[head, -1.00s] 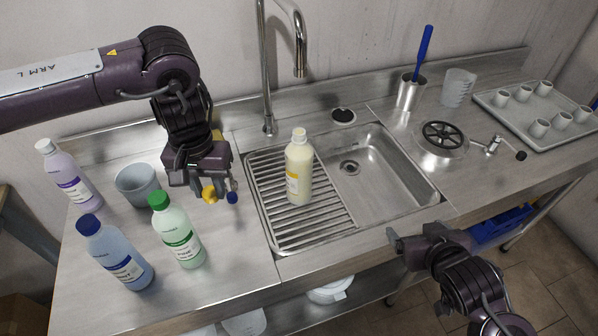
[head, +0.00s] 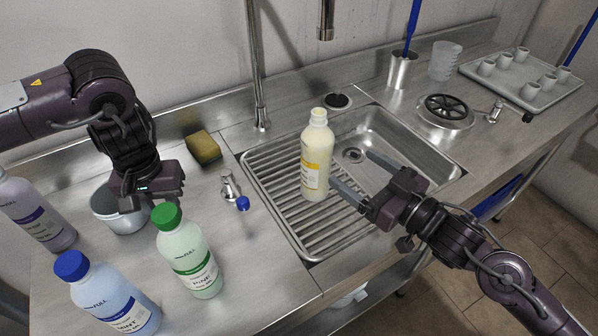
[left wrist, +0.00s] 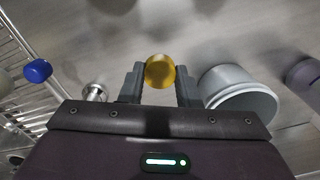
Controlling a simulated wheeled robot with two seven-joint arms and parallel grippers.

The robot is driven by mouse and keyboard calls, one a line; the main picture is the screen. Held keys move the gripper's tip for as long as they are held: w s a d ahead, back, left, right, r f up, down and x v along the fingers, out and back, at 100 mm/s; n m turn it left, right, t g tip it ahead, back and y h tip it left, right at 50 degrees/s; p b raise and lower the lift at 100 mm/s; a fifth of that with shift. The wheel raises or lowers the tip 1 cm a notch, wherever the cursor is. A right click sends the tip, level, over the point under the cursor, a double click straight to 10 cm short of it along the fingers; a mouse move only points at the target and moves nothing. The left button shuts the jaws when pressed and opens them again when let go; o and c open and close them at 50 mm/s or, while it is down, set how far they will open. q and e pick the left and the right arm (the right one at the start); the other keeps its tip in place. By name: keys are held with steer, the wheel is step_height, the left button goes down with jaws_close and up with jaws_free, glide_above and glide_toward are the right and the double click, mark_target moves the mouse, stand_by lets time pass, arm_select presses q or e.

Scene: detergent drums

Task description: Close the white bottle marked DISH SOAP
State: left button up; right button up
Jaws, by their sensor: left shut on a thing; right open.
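The white bottle (head: 316,162) with a yellow label stands upright on the ribbed drainer of the sink. Its pale neck shows no coloured cap; the label text is too small to read. My right gripper (head: 350,170) is open just right of the bottle, its fingers pointing towards it; I cannot tell whether one touches. My left gripper (head: 132,206) is over the left counter, its fingers mostly hidden in the head view. In the left wrist view, this gripper (left wrist: 160,86) is shut on a yellow cap (left wrist: 160,71).
A green-capped bottle (head: 188,258), a blue-capped bottle (head: 108,298), a lilac bottle (head: 36,212) and a grey cup (head: 112,222) crowd the left counter. A sponge (head: 203,148), a small metal fitting (head: 228,186) and a blue cap (head: 243,203) lie nearer the sink. The tap (head: 258,80) rises behind.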

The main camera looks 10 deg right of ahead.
mark_target(330, 155)
arm_select(q)
steer(key=shift+w+a+f, duration=0.2)
steer(key=shift+a+f, duration=0.2)
steer(key=shift+a, duration=0.1)
steer(key=shift+s+d+r, duration=0.1)
steer(key=shift+d+r, duration=0.05)
steer(key=shift+d, duration=0.1)
steer(key=shift+a+r+p, duration=0.1)
steer(key=shift+r+p, duration=0.25)
steer(key=shift+p, duration=0.1)
arm_select(e)
steer(key=x, duration=0.6)
steer(key=shift+w+a+f, duration=0.2)
steer(key=shift+w+a, duration=0.05)
steer(key=shift+a, duration=0.15)
steer(key=shift+w+a, duration=0.2)
arm_select(q)
steer(key=shift+r, duration=0.1)
arm_select(e)
steer(key=shift+w, duration=0.1)
arm_select(q)
steer(key=shift+r+p, duration=0.5)
steer(key=shift+p, duration=0.15)
arm_select(e)
steer(key=x, duration=0.5)
steer(key=shift+a+f, duration=0.2)
steer(key=shift+f, duration=0.05)
